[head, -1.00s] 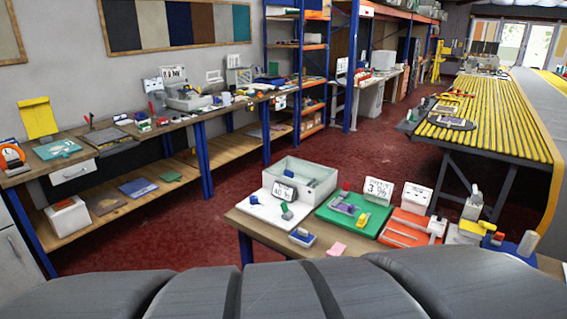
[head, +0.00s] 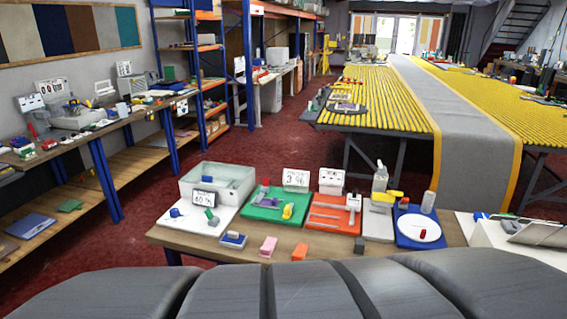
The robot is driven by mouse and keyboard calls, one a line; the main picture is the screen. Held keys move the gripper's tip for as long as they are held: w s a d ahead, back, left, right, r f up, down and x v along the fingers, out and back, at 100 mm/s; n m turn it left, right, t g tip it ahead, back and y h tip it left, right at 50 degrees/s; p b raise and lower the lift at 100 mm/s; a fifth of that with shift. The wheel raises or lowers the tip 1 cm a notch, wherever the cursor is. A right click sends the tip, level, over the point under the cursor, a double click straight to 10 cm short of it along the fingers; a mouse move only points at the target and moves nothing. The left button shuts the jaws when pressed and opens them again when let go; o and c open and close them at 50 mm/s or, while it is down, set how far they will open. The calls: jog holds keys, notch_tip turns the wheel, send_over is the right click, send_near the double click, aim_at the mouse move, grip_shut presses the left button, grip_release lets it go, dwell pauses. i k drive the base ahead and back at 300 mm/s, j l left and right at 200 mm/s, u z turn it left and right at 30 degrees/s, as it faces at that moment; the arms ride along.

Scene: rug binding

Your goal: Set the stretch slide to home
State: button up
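No label names the stretch slide, so I cannot tell for certain which part it is. An orange board (head: 322,228) on the near bench has thin slots and a white sliding block (head: 353,202) at its right end. A green board (head: 262,213) to its left carries a yellow part (head: 288,211) and a purple part (head: 262,199). A sign reading "3 %" (head: 296,178) stands behind the green board. A blank-looking white sign (head: 331,180) stands behind the orange board. My gripper is not in view.
The near bench (head: 340,246) also holds a grey-green tub (head: 217,180), a "40 %" sign (head: 204,198), a blue board (head: 420,242) with a white disc, and small blocks along its front. Red floor (head: 275,140) is free behind it. A yellow-slatted table (head: 375,95) stands beyond.

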aim_at(288, 211)
jog(key=i+l+u, duration=0.3)
jog(key=i, duration=0.15)
jog(key=i+l+u, duration=0.3)
jog(key=i+j, duration=0.1)
